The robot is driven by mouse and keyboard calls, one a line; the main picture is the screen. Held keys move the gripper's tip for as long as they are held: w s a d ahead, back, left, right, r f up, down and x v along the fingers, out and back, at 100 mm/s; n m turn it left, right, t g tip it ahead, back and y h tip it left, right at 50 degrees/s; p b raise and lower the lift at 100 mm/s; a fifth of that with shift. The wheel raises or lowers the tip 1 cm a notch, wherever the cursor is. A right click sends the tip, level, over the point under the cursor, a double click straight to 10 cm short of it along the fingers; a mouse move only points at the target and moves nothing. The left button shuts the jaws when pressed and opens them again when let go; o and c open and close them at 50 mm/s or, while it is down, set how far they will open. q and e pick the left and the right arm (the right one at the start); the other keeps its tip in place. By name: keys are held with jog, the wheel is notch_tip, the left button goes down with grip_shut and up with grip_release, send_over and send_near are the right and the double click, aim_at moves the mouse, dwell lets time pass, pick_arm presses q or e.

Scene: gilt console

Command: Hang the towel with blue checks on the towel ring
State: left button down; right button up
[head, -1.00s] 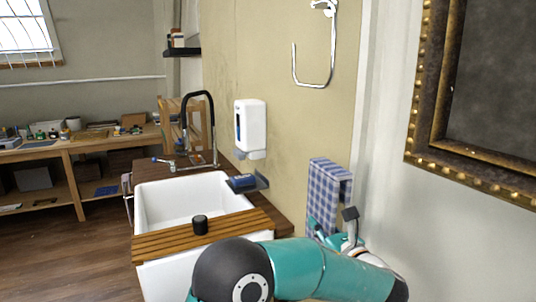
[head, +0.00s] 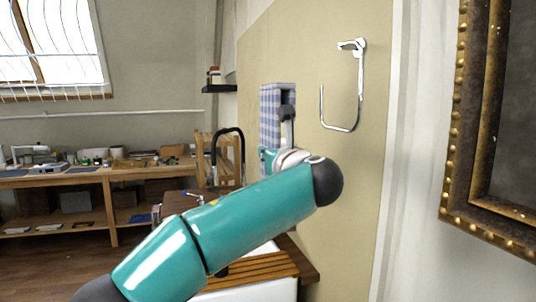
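The towel with blue checks (head: 270,118) is in the head view, folded over at its top and held upright left of the towel ring. The towel ring (head: 323,112) is a chrome open hook shape on the beige wall, empty, its open side to the left. My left gripper (head: 288,116), whose arm comes in from the lower left, is at the towel's right side and appears shut on it. The fingertips are partly hidden by the towel. The towel and ring are apart. My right gripper is not in view.
A wooden slatted board (head: 255,268) lies over the white sink, mostly hidden behind my arm. A black faucet (head: 229,135) stands behind. A gilt frame (head: 462,150) hangs at the right. A workbench (head: 85,178) with several items is at the back left.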

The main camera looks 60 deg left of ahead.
pick_arm(q)
jog(key=shift+w+d+p, duration=1.15)
jog(key=shift+w+p, duration=0.55)
jog(key=shift+w, duration=2.05)
jog(key=shift+w+d+p, duration=1.1)
jog(key=shift+w+p, duration=0.55)
jog(key=shift+w, duration=2.05)
notch_tip(320, 180, down, 8)
jog(key=b, duration=0.6)
jog(key=c, duration=1.1)
grip_release()
jog(key=shift+c, duration=0.2)
jog(key=shift+d, duration=0.1)
